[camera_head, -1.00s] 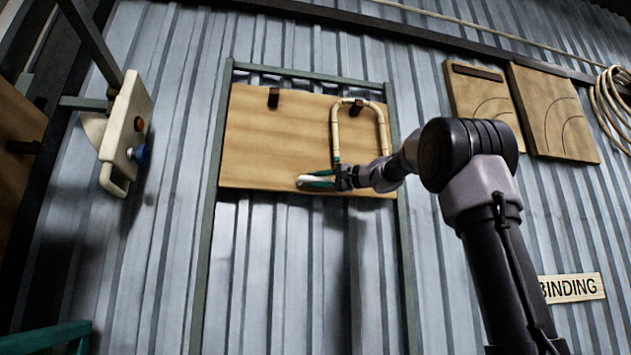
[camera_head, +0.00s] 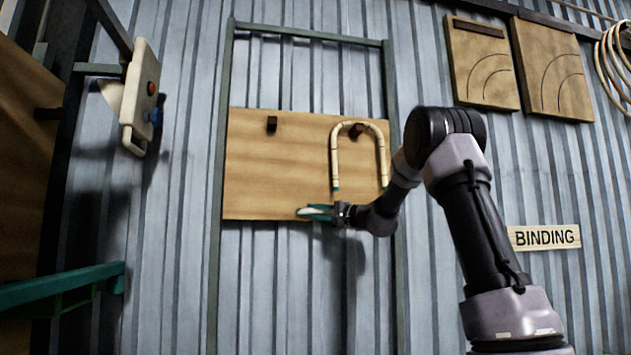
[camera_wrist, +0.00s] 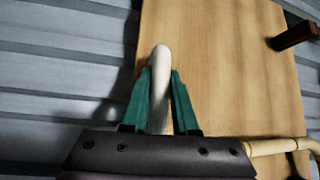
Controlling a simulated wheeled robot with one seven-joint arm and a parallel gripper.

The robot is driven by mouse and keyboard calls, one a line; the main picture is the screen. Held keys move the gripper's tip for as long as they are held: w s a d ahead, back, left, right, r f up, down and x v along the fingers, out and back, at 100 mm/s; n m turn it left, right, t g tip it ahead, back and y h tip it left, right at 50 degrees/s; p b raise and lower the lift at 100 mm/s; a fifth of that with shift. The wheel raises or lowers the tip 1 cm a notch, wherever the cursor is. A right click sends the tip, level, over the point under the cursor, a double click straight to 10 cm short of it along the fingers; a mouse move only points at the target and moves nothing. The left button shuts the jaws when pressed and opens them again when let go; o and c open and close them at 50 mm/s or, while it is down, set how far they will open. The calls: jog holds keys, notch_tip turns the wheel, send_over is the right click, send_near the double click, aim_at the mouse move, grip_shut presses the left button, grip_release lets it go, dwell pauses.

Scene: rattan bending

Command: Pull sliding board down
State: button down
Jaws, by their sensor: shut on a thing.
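The sliding board (camera_head: 270,170) is a flat wooden panel in a green frame on the corrugated wall. A gap of bare wall shows between it and the frame's top bar (camera_head: 305,36). Two dark pegs stick out of the board, and a bent rattan hoop (camera_head: 358,126) hangs at the right one. My gripper (camera_head: 318,211) is at the board's lower edge, shut on a pale handle (camera_wrist: 160,85). In the wrist view the green fingers stand on either side of the handle, with the board (camera_wrist: 225,75) behind.
A white control box (camera_head: 138,95) with red and blue buttons is at the left. A green rail (camera_head: 65,285) is at lower left. Two wooden panels and a coiled cane (camera_head: 618,60) hang at upper right, above a BINDING sign (camera_head: 543,237). Wall below the board is clear.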

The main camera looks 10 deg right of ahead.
notch_tip(320, 180, down, 34)
jog(key=shift+r, duration=0.15)
jog(key=c, duration=0.7)
grip_release()
jog(key=v, duration=1)
jog(key=shift+s+d+r, duration=0.1)
jog(key=shift+s+d, duration=0.15)
jog(key=shift+d, duration=0.1)
